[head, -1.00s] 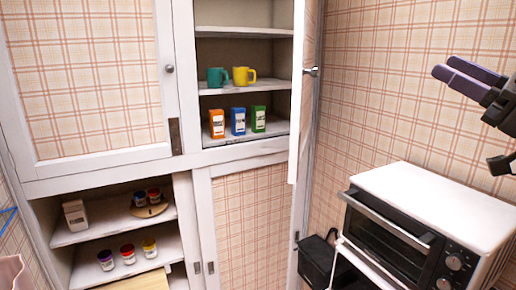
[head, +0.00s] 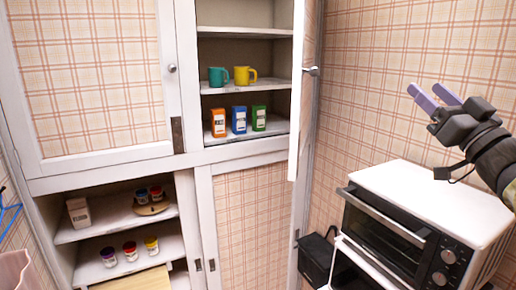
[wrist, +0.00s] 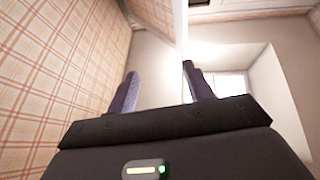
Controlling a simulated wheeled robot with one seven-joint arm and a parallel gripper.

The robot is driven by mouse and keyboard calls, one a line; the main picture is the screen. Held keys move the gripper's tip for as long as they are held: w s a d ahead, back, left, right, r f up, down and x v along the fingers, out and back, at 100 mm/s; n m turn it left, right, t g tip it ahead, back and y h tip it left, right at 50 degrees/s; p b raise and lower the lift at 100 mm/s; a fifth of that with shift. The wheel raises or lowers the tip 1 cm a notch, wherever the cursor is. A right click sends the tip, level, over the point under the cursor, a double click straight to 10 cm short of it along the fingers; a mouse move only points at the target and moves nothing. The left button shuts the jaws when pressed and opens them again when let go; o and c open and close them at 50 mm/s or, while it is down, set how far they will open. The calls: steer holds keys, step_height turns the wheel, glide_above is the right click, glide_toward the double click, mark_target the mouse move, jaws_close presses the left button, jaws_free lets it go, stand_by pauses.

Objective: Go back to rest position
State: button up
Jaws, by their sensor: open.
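My gripper (head: 436,98) is in the upper right of the head view, raised above the white toaster oven (head: 432,204) and in front of the plaid wall. Its two purple fingers are apart, with nothing between them, and point to the upper left. In the wrist view the two fingers of my gripper (wrist: 160,88) also stand apart and empty, with the wall, a white door edge and a bright window beyond them.
The open cabinet door (head: 302,90) stands left of my gripper. Shelves hold a teal mug (head: 217,77), a yellow mug (head: 241,75), three boxes and several small jars. A black bin (head: 316,257) sits beside the oven. The air around my gripper is clear.

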steer(key=w+a+f+m+g+h, duration=0.1)
steer(key=w+f+m+g+h, duration=0.15)
steer(key=f, duration=0.65)
steer(key=w+a+f+m+g+h, duration=0.15)
steer(key=f+h, duration=0.25)
steer(key=f, duration=0.4)
steer(key=w+a+f+m+g+h, duration=0.1)
steer(key=w+f+m+g+h, duration=0.2)
steer(key=f, duration=0.6)
steer(key=s+a+f+n+g+y, duration=0.1)
steer(key=s+a+f+g, duration=0.3)
steer(key=f, duration=0.4)
steer(key=s+a+f+g, duration=0.3)
steer(key=s+f, duration=0.1)
steer(key=f, duration=0.4)
steer(key=s+a+f+n+g+y, duration=0.1)
steer(key=s+a+f+g, duration=0.25)
steer(key=s, duration=0.25)
steer(key=s+a+f+n+g, duration=0.1)
steer(key=s+a+f+g, duration=0.2)
steer(key=s+f, duration=0.25)
step_height(320, 180, down, 12)
steer(key=b, duration=1.2)
steer(key=shift+w+d+r+t+b, duration=0.15)
steer(key=shift+d+r+t+b, duration=0.1)
steer(key=shift+d+t+b, duration=0.1)
steer(key=shift+o, duration=0.2)
